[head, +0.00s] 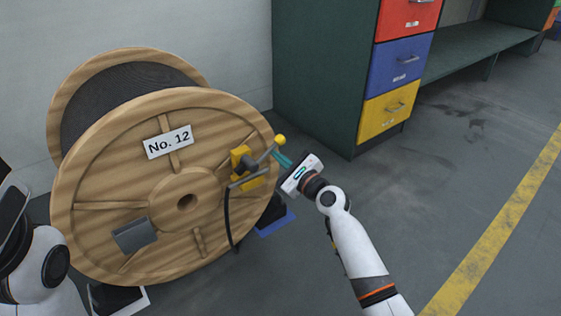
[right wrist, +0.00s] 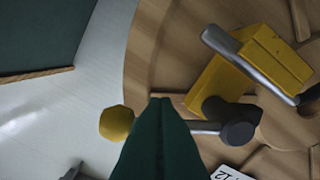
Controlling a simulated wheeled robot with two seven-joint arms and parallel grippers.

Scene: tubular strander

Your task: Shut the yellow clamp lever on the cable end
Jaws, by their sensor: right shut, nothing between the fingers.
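The yellow clamp (head: 243,158) sits on the right part of the front flange of the wooden reel (head: 100,165). It also shows in the right wrist view (right wrist: 218,84), with a grey bar across it and a dark pivot (right wrist: 238,124). The grey lever runs from the pivot and ends in a yellow ball knob (head: 280,140), seen too in the right wrist view (right wrist: 116,123). A black cable (head: 228,215) hangs below the clamp. My right gripper (head: 282,158) is shut and empty, its green fingers beside the lever near the knob. Whether they touch is unclear. My left gripper's fingers do not show.
A dark green cabinet with red, blue and yellow drawers (head: 388,112) stands behind, to the right. A black and blue block (head: 273,222) is at the reel's lower right. A grey piece (head: 134,235) is on the flange. The floor at right is clear.

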